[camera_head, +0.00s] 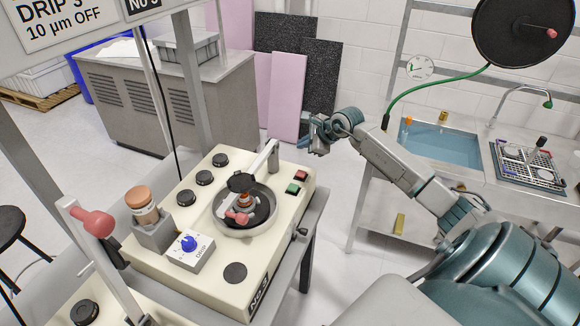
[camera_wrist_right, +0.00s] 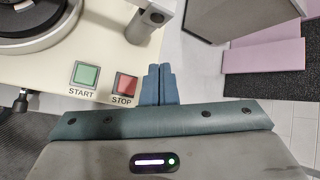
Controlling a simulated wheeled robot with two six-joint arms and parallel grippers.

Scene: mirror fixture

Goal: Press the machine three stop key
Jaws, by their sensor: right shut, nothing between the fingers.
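The machine (camera_head: 235,160) is a cream bench unit marked NO 3 on its front. Its red stop key (camera_head: 301,175) sits at the right rear of the top, behind the green start key (camera_head: 293,188). In the right wrist view the red key (camera_wrist_right: 125,82), labelled STOP, lies just left of the fingers, and the green key (camera_wrist_right: 86,75), labelled START, is further left. My right gripper (camera_head: 313,147) is shut and empty, above and beyond the machine's right rear edge; its fingertips (camera_wrist_right: 159,70) show beside the red key. Contact is not visible. My left gripper is out of view.
A round bowl (camera_head: 245,210) with a raised arm (camera_head: 262,160) stands left of the keys. A sink bench (camera_head: 440,145) stands at the right.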

